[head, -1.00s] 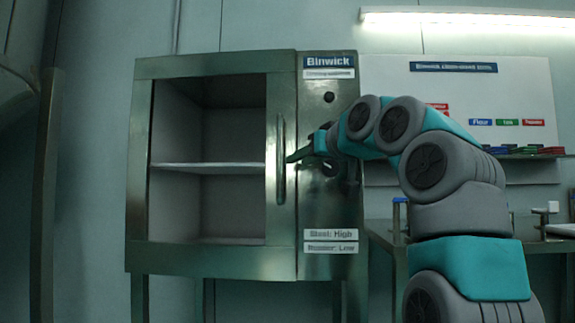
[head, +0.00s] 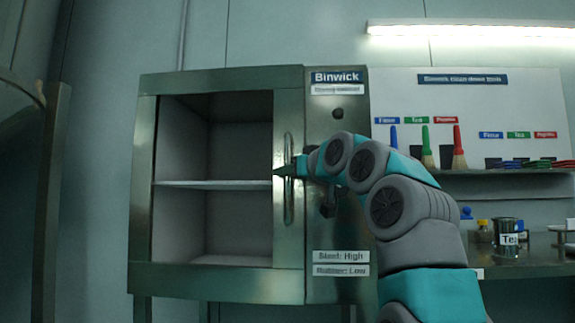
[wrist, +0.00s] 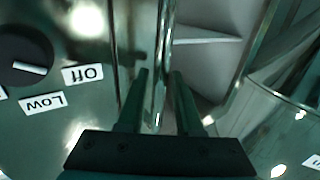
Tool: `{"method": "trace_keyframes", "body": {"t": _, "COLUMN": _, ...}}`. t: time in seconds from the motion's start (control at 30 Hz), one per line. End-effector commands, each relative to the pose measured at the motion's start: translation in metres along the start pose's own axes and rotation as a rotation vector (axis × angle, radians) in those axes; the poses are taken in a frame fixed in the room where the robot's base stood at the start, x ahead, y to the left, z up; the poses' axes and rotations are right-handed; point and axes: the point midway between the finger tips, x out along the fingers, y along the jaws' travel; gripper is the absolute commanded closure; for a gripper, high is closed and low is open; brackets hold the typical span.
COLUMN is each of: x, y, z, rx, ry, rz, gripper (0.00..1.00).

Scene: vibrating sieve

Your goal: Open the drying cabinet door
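The steel drying cabinet (head: 340,230) stands ahead, labelled Binwick. Its framed door (head: 220,281) looks shut, with pale inner walls and a shelf (head: 215,184) showing through the window. The upright bar handle (head: 289,205) is on the door's right side. My gripper (head: 284,171) is at the handle's mid height, reaching in from the right. In the wrist view my gripper (wrist: 160,75) is open, its dark fingers on either side of the handle (wrist: 162,60). I cannot tell whether either finger touches the bar.
A knob (wrist: 25,68) with Off and Low labels is on the panel beside the handle. To the right, a shelf (head: 500,169) holds brushes and coloured items above a bench (head: 520,270) with a jar. A dark post (head: 50,200) stands at left.

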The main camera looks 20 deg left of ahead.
Motion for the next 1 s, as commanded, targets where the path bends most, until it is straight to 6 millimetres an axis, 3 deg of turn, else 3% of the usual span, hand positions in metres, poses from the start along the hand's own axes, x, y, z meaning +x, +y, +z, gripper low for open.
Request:
{"method": "trace_keyframes", "body": {"t": 0.1, "x": 0.0096, "y": 0.0001, "z": 0.0000, "rx": 0.001, "ry": -0.003, "rz": 0.000, "gripper": 0.66}}
{"method": "trace_keyframes", "body": {"t": 0.33, "x": 0.0105, "y": 0.0001, "z": 0.0013, "rx": 0.001, "ry": -0.002, "rz": 0.000, "gripper": 0.66}}
{"method": "trace_keyframes", "body": {"t": 0.67, "x": 0.0102, "y": 0.0000, "z": 0.0010, "rx": 0.000, "ry": -0.002, "rz": 0.000, "gripper": 1.00}}
{"method": "trace_keyframes", "body": {"t": 1.0, "x": 0.0101, "y": 0.0000, "z": 0.0008, "rx": 0.000, "ry": -0.001, "rz": 0.000, "gripper": 1.00}}
